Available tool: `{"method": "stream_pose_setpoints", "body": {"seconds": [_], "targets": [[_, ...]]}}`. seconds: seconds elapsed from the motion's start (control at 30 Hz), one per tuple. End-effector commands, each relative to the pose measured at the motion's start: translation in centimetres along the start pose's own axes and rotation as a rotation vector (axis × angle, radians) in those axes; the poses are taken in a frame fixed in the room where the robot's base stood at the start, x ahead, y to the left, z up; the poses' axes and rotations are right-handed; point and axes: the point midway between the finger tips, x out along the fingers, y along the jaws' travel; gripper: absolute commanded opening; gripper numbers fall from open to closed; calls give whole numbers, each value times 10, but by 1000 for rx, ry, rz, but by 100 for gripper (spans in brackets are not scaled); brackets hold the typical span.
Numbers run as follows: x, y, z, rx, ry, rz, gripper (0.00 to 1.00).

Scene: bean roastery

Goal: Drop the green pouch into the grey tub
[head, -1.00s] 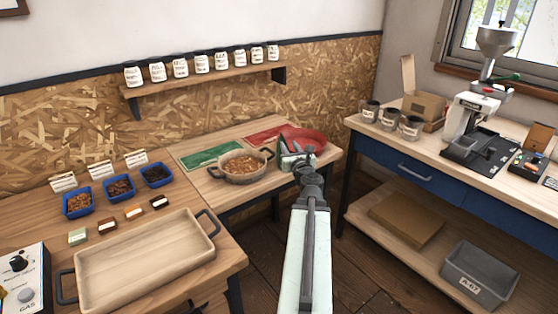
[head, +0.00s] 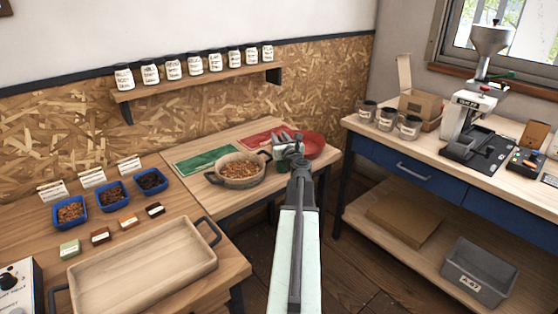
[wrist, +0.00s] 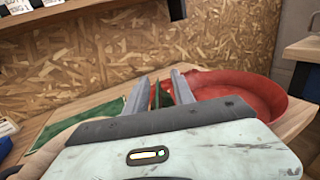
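The green pouch (wrist: 156,97) shows as a narrow upright green shape between my fingers in the wrist view, and largely hidden behind them in the head view. My gripper (head: 287,138) is over the far right part of the middle table. Its two fingers stand apart in the wrist view (wrist: 160,80), one on each side of the pouch, and look open. I cannot tell whether they touch it. The grey tub (head: 478,272), with a white label, stands on the low shelf of the bench at right.
A red dish (head: 313,147) is just right of my gripper. A pan of beans (head: 240,169) and a green mat (head: 207,160) are to its left, with a red mat (head: 262,136) behind. A cardboard slab (head: 402,220) lies left of the tub. Floor between tables is clear.

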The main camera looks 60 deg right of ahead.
Motion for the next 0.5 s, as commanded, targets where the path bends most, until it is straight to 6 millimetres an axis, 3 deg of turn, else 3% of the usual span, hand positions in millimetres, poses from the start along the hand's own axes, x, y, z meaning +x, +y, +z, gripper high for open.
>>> {"method": "stream_pose_setpoints", "body": {"seconds": [0.03,0.13,0.5], "targets": [[0,0,0,0,0,0,27],[0,0,0,0,0,0,0],[0,0,0,0,0,0,0]]}}
